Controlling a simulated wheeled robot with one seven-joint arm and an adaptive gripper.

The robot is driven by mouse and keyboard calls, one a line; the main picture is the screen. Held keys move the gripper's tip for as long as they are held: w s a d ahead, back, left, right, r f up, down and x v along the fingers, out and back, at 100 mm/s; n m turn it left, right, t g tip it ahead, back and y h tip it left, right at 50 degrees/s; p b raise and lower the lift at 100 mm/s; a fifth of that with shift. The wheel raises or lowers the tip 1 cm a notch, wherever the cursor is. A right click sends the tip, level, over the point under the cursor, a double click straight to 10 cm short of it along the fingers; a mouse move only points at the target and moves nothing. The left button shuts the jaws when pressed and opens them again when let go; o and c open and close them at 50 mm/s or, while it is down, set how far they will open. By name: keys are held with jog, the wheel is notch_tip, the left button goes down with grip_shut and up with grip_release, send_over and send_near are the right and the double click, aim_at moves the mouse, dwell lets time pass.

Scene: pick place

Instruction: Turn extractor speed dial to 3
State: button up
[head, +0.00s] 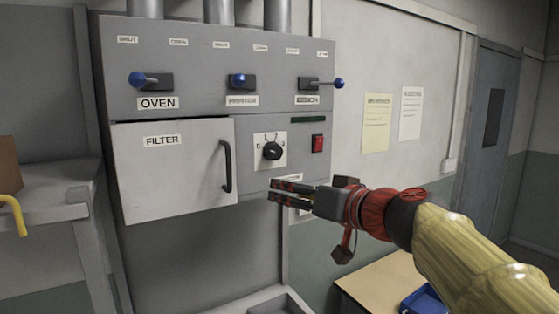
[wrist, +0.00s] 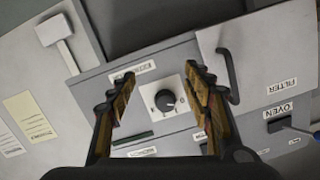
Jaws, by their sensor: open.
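The extractor speed dial (head: 272,151) is a black round knob on a white square plate (head: 270,162) on the grey panel, right of the filter door. In the wrist view the dial (wrist: 166,100) shows between my fingers, beyond the fingertips, with a pale pointer mark on it. My gripper (head: 278,190) is open and empty. In the head view it is below and slightly right of the dial, in front of the panel's lower edge, and apart from the dial. In the wrist view, my gripper (wrist: 160,82) frames the dial.
The filter door (head: 175,170) with its black handle (head: 226,166) is left of the dial. A red switch (head: 318,143) is right of it. Blue-knobbed levers (head: 238,81) line the panel above. A table (head: 385,280) with a blue tray stands below right.

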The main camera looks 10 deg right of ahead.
jog(key=n+t, duration=0.2)
send_near(276, 153)
jog(key=shift+n, duration=0.5)
jog(key=x, duration=0.8)
jog(key=shift+w+p, duration=0.35)
jog(key=shift+p, duration=0.05)
jog(key=shift+c, duration=0.6)
jog(key=c, duration=1.1)
